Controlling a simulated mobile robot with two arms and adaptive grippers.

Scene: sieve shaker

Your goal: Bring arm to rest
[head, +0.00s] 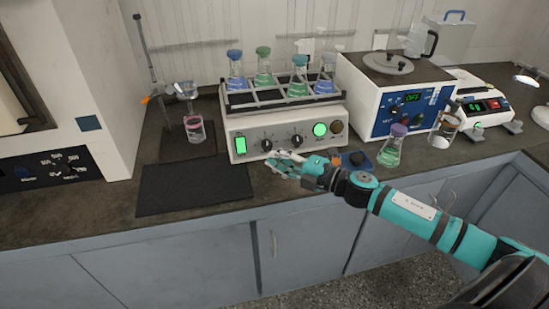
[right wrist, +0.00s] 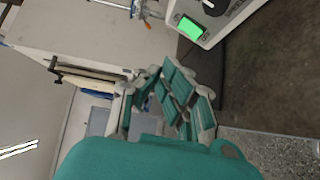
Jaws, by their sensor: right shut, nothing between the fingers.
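My right arm comes in from the lower right in the head view. Its gripper (head: 279,163) is in front of the shaker's control panel, near the lower knobs. Its fingers are shut with nothing in them. The gripper also shows in the middle of the right wrist view (right wrist: 172,95). I cannot tell if the gripper touches the panel. My left gripper is not in view.
Several stoppered flasks (head: 263,68) stand in the shaker's rack. A dark mat (head: 190,188) lies bare on the left. A stand (head: 152,60) is behind it.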

